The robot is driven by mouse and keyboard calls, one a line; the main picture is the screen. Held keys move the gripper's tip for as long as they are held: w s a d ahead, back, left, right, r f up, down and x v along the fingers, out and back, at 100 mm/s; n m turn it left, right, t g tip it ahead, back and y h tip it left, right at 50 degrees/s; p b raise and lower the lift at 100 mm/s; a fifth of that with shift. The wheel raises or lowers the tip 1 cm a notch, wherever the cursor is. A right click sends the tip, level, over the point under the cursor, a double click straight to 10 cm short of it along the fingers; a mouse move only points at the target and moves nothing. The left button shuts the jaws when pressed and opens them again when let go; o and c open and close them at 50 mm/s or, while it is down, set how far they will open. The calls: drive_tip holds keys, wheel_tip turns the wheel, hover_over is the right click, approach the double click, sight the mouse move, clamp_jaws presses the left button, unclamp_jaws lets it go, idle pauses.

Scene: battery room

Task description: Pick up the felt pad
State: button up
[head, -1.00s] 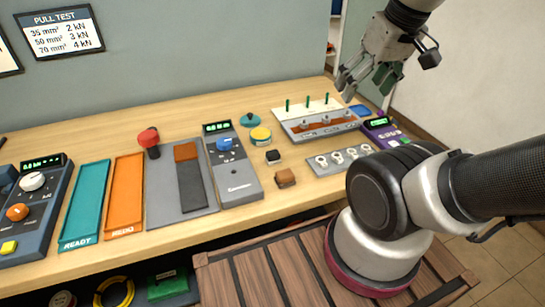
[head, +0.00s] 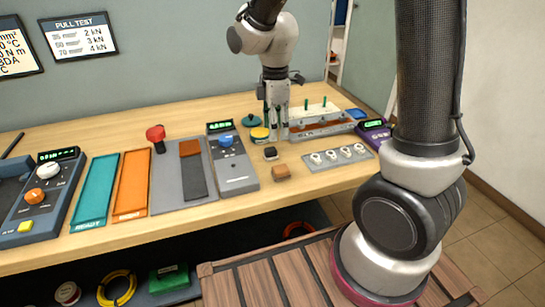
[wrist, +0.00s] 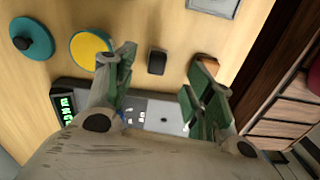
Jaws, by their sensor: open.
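A small black rounded block (head: 270,153) lies on the bench and may be the felt pad; I cannot be sure of its material. In the wrist view the black block (wrist: 157,62) shows in the gap between the fingers, beyond their tips. My gripper (head: 277,136) is open and empty, pointing down above the bench just behind the block. Its green fingers also show in the wrist view (wrist: 165,75). A brown block (head: 281,173) lies just in front of the black one; it also shows by the right finger (wrist: 205,66).
A yellow-topped round tin (head: 259,134) and a teal knobbed disc (head: 251,120) stand close left of my gripper. A grey meter (head: 232,165) is left of the blocks. A plate with rings (head: 338,157) and a rack with green pegs (head: 322,128) are to the right.

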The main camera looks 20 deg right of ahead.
sight(273, 148)
drive_tip(key=shift+w+f+n, duration=0.1)
drive_tip(key=shift+w+n, duration=0.05)
drive_tip(key=shift+n, duration=0.25)
drive_tip(key=shift+f, duration=0.25)
drive_tip(key=f, duration=0.7)
drive_tip(key=shift+a+f, duration=0.1)
drive_tip(key=shift+a, duration=0.15)
drive_tip(key=c, duration=0.9)
